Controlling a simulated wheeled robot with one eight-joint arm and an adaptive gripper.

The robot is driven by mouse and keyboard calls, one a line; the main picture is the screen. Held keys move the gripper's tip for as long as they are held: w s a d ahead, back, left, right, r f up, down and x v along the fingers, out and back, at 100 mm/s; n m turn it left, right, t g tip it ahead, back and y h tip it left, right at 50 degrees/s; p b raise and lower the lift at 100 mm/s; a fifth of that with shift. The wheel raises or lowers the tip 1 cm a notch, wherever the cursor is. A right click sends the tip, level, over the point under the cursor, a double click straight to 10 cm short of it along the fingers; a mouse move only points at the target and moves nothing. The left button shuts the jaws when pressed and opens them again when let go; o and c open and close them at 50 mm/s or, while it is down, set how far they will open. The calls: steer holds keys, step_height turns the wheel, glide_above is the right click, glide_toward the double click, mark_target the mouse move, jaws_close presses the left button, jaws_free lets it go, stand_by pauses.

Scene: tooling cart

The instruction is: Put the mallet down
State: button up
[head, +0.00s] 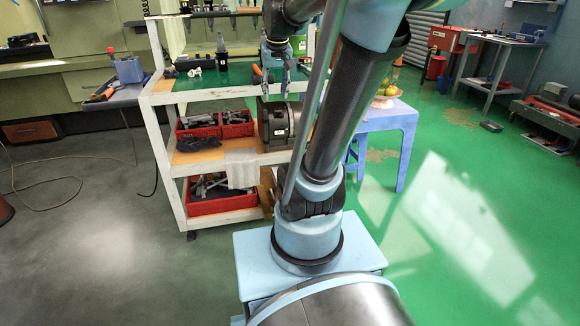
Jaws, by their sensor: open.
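My gripper (277,90) points down, open, over the green top of the white tooling cart (215,84). Its fingertips are low, close to the top surface. A small orange piece (257,71) shows just left of the fingers, apparently part of the mallet. The rest of it is hidden or too small to make out. I cannot tell whether the fingers touch it.
White fittings (195,72) and a dark bottle (222,58) stand left on the cart top. A side table (125,97) is left; a blue stool (395,122) is right. Green floor is open at right.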

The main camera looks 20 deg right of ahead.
steer(key=s+f+g, duration=0.1)
steer(key=s+f, duration=1.6)
steer(key=s, duration=0.3)
steer(key=shift+s+f, duration=0.2)
steer(key=shift+s, duration=0.1)
steer(key=shift+w, duration=0.1)
steer(key=shift+w+d+f, duration=0.1)
steer(key=shift+w+f, duration=0.1)
steer(key=shift+w, duration=0.15)
